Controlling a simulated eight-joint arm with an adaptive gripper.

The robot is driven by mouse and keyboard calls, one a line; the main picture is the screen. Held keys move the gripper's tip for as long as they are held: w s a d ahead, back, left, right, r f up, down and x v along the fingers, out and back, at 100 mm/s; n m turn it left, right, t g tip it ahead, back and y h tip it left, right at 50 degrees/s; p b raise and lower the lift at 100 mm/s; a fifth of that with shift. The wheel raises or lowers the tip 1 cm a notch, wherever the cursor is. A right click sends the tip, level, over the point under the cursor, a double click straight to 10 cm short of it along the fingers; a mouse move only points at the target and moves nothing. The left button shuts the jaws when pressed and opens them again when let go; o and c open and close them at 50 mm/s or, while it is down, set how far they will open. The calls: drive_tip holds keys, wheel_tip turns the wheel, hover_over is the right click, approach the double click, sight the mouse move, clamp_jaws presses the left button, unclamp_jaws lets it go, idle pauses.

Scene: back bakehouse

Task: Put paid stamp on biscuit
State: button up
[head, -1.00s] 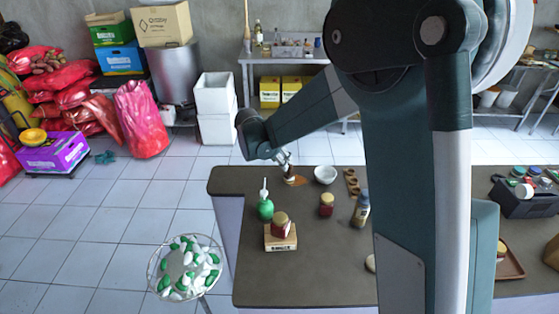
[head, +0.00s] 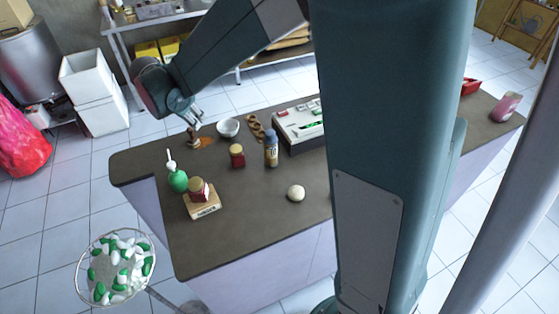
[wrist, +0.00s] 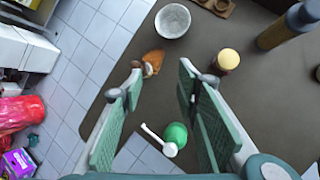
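My gripper (head: 192,116) is open at the far left of the dark counter; its fingers (wrist: 162,88) are wide apart with nothing between them. Just below it in the head view stands a small brown upright piece (head: 193,139), possibly the stamp. Beside it lies a flat orange-brown patch (head: 207,142), possibly the biscuit. In the wrist view the orange-brown piece (wrist: 154,58) lies near the left fingertip, with a small brown and whitish piece (wrist: 147,69) against it, partly hidden. A lettered wooden block (head: 206,210) carries a dark red jar (head: 199,190). I cannot read any "paid" marking.
A white bowl (head: 228,127), another red jar (head: 237,156), a dark bottle (head: 271,150) and a green pump bottle (head: 177,180) stand nearby. A pale round piece (head: 296,193) lies on the clear middle counter. A wire basket (head: 150,285) stands off the front left.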

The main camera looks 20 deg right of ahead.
drive_tip(key=s+d+r+m+y, duration=0.1)
drive_tip(key=s+d+r+m, duration=0.45)
drive_tip(key=s, duration=0.35)
drive_tip(key=s+d+r+m+y, duration=0.1)
drive_tip(key=s+d+r+m, duration=0.4)
drive_tip(key=s, duration=0.4)
drive_tip(key=s+d+f+m+t, duration=0.1)
drive_tip(key=s+d+m, duration=0.2)
drive_tip(key=s+m, duration=0.4)
drive_tip(key=s+d+f+m+y, duration=0.1)
drive_tip(key=s+m, duration=0.5)
drive_tip(key=s, duration=0.6)
drive_tip(key=shift+s+d+f+m+t, duration=0.2)
drive_tip(key=shift+d+f+m+t, duration=0.2)
drive_tip(key=shift+d+f, duration=0.4)
drive_tip(key=shift+d, duration=0.1)
